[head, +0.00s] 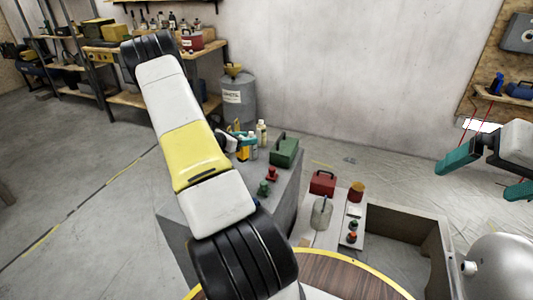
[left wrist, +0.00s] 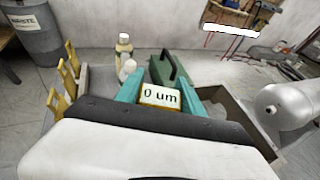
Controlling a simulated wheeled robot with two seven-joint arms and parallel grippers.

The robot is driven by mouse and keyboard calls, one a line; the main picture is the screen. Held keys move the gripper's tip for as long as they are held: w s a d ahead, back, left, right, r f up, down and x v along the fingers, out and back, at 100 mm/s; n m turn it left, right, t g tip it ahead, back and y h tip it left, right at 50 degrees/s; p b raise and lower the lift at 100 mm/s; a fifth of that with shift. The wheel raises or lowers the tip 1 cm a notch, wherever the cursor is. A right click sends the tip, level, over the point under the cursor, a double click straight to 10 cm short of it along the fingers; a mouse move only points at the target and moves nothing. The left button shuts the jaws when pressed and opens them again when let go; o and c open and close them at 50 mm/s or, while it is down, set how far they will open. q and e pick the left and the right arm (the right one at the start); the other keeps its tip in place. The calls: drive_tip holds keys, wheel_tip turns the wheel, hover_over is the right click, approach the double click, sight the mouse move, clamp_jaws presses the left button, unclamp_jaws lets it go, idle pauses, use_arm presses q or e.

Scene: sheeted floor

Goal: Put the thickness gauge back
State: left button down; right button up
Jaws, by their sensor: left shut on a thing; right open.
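The thickness gauge (left wrist: 160,97) is a small yellow-edged block with a pale display reading "0 um". In the left wrist view it sits between the teal fingers of my left gripper (left wrist: 161,95), which is shut on it. The display faces the camera. A green toolbox (left wrist: 172,70) is behind the gauge in that view.
A grey cabinet (head: 175,235) carries the green toolbox (head: 285,152), bottles (head: 262,133) and small red and green parts. Beside it are a red toolbox (head: 322,183), a grey can (head: 321,214) and an open grey bin (head: 440,250). A round wooden table (head: 335,277) is nearest.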

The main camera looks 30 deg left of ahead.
use_arm(q)
wheel_tip(320, 180, down, 8)
drive_tip(key=shift+r, duration=0.1)
idle(0.4)
drive_tip(key=c, duration=0.7)
unclamp_jaws()
drive_tip(key=shift+f, duration=0.2)
